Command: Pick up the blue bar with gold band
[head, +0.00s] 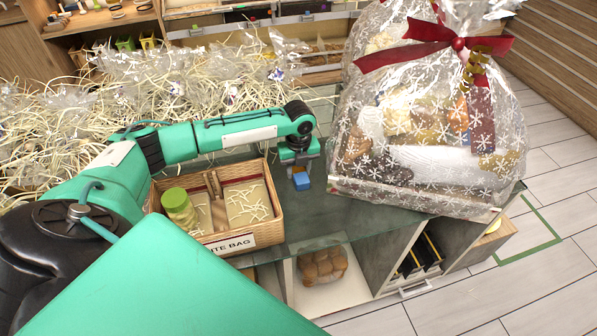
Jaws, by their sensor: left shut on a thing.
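My left gripper (299,163) points down over the glass-topped counter, just right of the basket. It is shut on the blue bar with gold band (302,182), a small blue block that shows below the fingers. A small gold-brown patch shows at the bar's upper left side. The fingers hide the upper part of the bar. I cannot tell whether its lower end touches the counter. My right gripper is not in view.
A wicker basket (264,229) holds a green-lidded jar (180,208) and shredded straw. A large wrapped hamper (420,150) with a red bow stands close on the right. Loose straw (230,85) and clear bags cover the back left. Bare counter (340,222) lies in front of the bar.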

